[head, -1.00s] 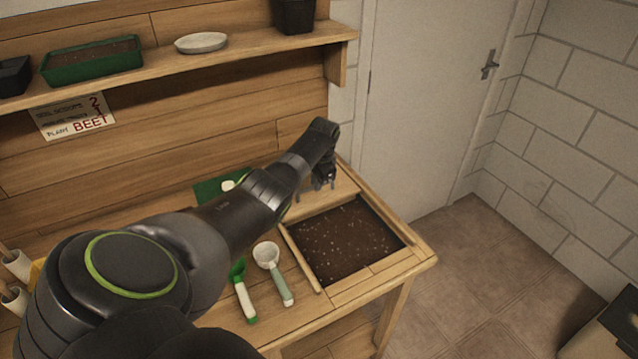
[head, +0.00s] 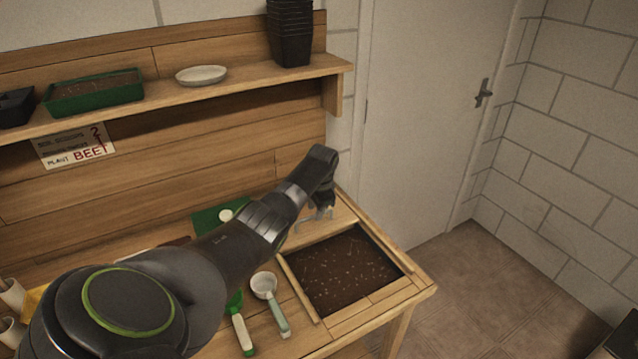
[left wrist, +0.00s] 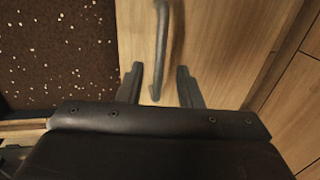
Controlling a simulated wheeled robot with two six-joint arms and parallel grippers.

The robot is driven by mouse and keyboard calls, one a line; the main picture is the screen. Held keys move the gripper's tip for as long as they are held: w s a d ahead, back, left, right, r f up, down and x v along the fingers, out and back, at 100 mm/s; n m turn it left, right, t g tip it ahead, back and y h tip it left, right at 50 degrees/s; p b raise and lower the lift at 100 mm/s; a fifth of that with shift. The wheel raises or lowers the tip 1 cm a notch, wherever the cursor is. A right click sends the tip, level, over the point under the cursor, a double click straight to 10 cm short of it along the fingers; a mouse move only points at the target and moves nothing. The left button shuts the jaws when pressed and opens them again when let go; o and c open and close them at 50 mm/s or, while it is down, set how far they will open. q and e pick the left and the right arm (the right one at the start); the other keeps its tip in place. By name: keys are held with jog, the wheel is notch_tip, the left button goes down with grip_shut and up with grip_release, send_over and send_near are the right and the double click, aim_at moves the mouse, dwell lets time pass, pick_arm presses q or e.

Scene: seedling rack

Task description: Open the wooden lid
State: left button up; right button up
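The wooden lid (head: 345,211) lies behind the square opening of the soil bin (head: 342,268), and dark speckled soil shows in the opening. The lid also fills the middle of the left wrist view (left wrist: 232,50), with a grey bar handle (left wrist: 166,40) on it. My left gripper (head: 320,213) is over the lid. In the left wrist view its two fingers (left wrist: 159,86) are apart, with the near end of the handle between them. I cannot tell whether they touch it. My right gripper is not in view.
A white-handled green tool (head: 241,332) and a pale green scoop (head: 271,300) lie left of the bin. A green mat (head: 205,222) is behind my left arm. A shelf (head: 225,88) with a tray and black pots runs above. Open floor lies right of the bench.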

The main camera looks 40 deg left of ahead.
pick_arm(q)
jog(key=s+d+r+b, duration=0.1)
jog(key=d+r, duration=0.2)
jog(key=r, duration=1.3)
jog(key=shift+s+b, duration=0.15)
jog(key=shift+b, duration=0.25)
